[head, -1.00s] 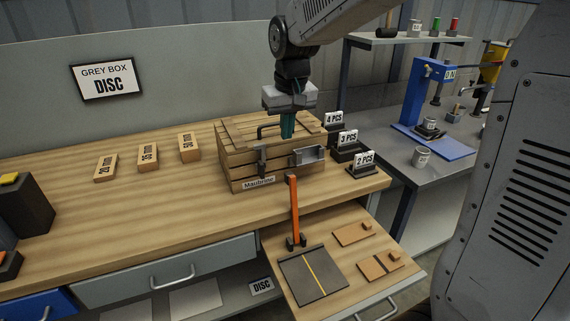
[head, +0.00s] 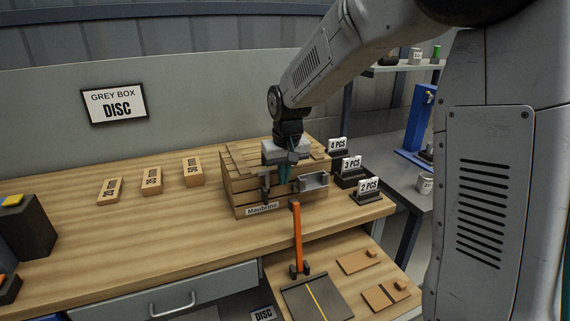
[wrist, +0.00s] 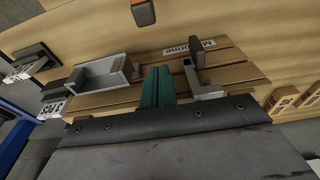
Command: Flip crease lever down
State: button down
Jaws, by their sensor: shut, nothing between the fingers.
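The crease lever (head: 298,237) is an orange bar that stands upright from a dark hinge. The hinge sits at the back edge of a dark plate (head: 316,300) with a yellow line, on the pulled-out wooden board. My gripper (head: 284,178) has teal fingers, closed together and empty. It is in front of the upper part of the wooden crate, above and behind the lever's top, not touching the lever. The wrist view shows the teal fingers (wrist: 158,75) over the crate's side and the lever's dark-tipped orange end (wrist: 143,12) at the top edge, apart from them.
The wooden crate (head: 240,198) has a small grey tray (head: 314,182) and a dark bracket (head: 265,186) on its front. Number-card stands (head: 367,190) are to its right. Wooden blocks (head: 152,181) lie to its left. Small wooden pieces (head: 360,262) lie right of the plate.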

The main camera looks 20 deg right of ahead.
jog(key=s+f, duration=0.2)
jog(key=s, duration=0.1)
jog(key=shift+s+f, duration=0.2)
jog(key=shift+f, duration=0.2)
jog(key=shift+a, duration=0.1)
